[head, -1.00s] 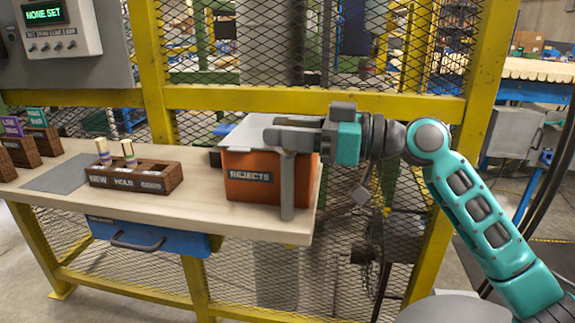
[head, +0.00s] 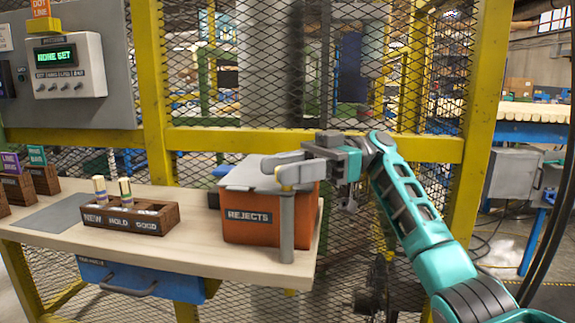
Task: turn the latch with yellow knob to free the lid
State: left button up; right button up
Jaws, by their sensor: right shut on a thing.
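The orange REJECTS box (head: 265,232) stands at the right end of the bench, with a flat grey lid (head: 243,177) on top. A grey upright post (head: 287,228) stands at its front right. A small yellow part (head: 287,188), which looks like the knob of the latch, shows at the post's top, just under my fingers. My right gripper (head: 283,171) reaches in from the right and is shut on this yellow knob. The fingers hide most of the knob and the rest of the latch, so I cannot tell how the latch is turned. My left gripper is out of view.
A wooden holder (head: 130,222) marked NEW, HOLD, GOOD holds two upright pieces left of the box. A grey mat (head: 50,218) lies further left. A blue drawer (head: 140,282) hangs under the bench (head: 200,250). Yellow-framed mesh fencing (head: 230,138) stands behind.

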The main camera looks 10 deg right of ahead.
jog(key=shift+n+g, duration=0.4)
jog(key=shift+g, duration=0.2)
jog(key=o, duration=0.9)
jog(key=v, duration=0.5)
jog(key=shift+r+p, duration=0.15)
jog(key=shift+p, duration=0.2)
jog(key=shift+v, duration=1.2)
